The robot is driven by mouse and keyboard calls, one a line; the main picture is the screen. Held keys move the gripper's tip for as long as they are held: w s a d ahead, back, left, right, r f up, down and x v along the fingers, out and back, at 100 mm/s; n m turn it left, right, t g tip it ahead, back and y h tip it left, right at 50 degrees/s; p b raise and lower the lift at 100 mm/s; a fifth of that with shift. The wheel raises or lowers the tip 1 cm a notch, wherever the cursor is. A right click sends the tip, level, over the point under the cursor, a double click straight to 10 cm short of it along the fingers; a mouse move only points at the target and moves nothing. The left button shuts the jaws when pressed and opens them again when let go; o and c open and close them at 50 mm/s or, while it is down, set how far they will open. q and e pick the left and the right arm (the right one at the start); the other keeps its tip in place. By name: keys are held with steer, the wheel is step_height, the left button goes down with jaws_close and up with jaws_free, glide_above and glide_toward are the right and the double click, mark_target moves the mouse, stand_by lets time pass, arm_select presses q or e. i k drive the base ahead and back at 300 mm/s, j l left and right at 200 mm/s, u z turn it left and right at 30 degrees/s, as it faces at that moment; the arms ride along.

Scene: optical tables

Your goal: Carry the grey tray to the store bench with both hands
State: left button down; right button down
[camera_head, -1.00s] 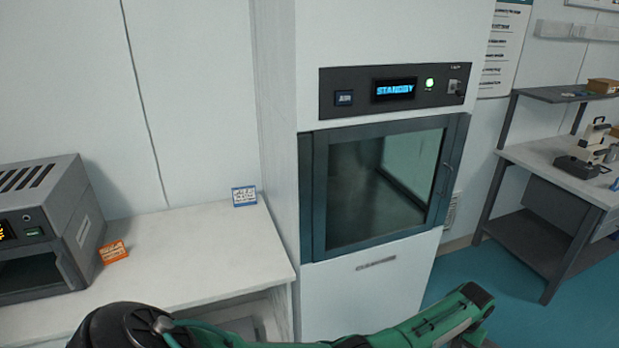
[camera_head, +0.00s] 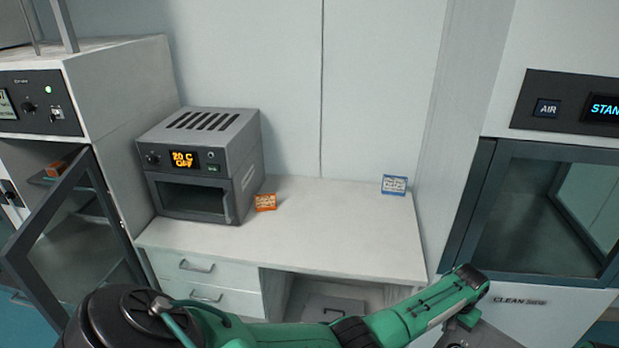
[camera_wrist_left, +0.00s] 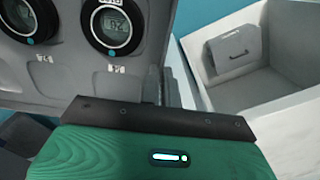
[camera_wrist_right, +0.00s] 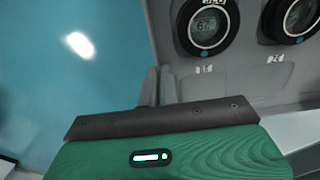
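The grey tray (camera_wrist_left: 60,75) carries round dark dials with small displays in the left wrist view. It also fills the upper right of the right wrist view (camera_wrist_right: 228,75). My left gripper (camera_wrist_left: 172,88) is shut on one edge of the tray. My right gripper (camera_wrist_right: 158,86) is shut on the opposite edge. In the head view, my green left arm crosses the bottom, and a grey piece, seemingly the tray's edge (camera_head: 485,338), shows at the lower right. Most of the tray is out of that view. I cannot tell which bench is the store bench.
A white bench (camera_head: 330,235) with drawers holds a grey oven (camera_head: 215,160), an orange card (camera_head: 265,202) and a blue card (camera_head: 394,185). A cabinet door (camera_head: 65,240) stands open at left. A tall glass-fronted cabinet (camera_head: 530,215) is at right. The bench's right half is mostly clear.

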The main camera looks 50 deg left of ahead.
mark_target(342, 238)
steer(key=u, duration=0.95)
steer(key=i+u, duration=0.3)
steer(key=i, duration=0.7)
